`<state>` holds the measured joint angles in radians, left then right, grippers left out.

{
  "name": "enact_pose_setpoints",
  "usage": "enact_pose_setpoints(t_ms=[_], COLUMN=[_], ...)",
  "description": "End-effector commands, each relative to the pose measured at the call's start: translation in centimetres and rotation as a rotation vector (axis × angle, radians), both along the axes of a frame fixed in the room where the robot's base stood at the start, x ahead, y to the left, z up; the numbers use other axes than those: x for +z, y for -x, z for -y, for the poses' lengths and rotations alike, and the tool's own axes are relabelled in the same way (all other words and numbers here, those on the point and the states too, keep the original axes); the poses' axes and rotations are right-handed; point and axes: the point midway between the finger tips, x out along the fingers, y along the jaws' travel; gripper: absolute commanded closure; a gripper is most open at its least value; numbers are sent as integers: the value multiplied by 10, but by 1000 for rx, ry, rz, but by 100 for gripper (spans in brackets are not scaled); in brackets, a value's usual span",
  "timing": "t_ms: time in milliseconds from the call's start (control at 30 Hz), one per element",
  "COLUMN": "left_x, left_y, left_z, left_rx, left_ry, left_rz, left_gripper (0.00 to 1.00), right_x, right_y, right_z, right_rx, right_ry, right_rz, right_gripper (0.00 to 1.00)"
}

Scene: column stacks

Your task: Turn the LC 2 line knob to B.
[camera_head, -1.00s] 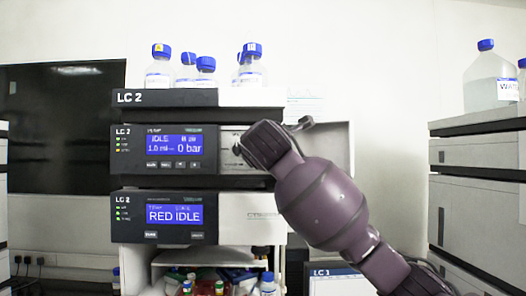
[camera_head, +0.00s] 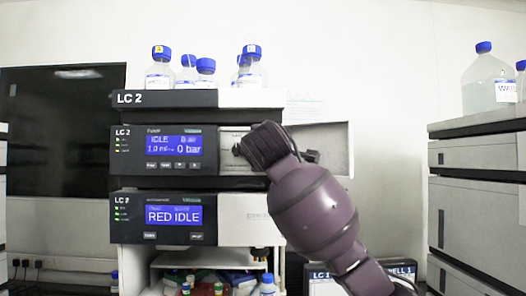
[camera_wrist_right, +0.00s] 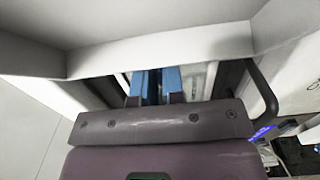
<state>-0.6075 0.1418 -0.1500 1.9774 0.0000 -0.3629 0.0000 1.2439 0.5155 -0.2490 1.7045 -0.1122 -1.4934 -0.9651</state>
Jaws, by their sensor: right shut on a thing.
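The LC 2 pump module (camera_head: 163,150) sits in the middle of the LC 2 stack, its blue screen showing IDLE and 0 bar. A small letter beside IDLE looks like a B. The line knob (camera_head: 237,150) is a small dark shape on the panel right of the screen, mostly hidden by my right gripper. My right gripper (camera_head: 246,151) is at this panel, shut on the knob. In the right wrist view its two blue fingers (camera_wrist_right: 157,86) reach in under a pale overhang, and their tips are hard to see. My left gripper is not in view.
Blue-capped bottles (camera_head: 253,68) stand on top of the LC 2 stack. An open panel door (camera_head: 325,148) is right of the pump module, behind my right arm. A lower module (camera_head: 157,218) reads RED IDLE. Another stack (camera_head: 478,178) stands at the right.

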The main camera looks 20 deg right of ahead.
Motion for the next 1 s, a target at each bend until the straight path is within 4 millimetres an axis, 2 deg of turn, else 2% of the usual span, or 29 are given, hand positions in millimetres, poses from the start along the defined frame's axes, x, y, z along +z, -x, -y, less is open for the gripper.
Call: enact_pose_setpoints(t_ms=[533, 567, 600, 733, 1000], left_x=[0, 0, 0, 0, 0], left_y=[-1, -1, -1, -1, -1], left_z=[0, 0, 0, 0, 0], left_rx=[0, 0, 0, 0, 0], left_ry=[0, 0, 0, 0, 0], left_rz=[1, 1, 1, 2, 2], left_gripper=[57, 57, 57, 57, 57], right_x=[-1, -1, -1, -1, 0], right_y=[0, 0, 0, 0, 1], right_z=[0, 0, 0, 0, 0], right_rx=[-1, -1, -1, -1, 0], right_ry=[-25, -25, -25, -24, -23], right_rz=[6, 6, 6, 6, 7], right_gripper=[100, 89, 83, 65, 65])
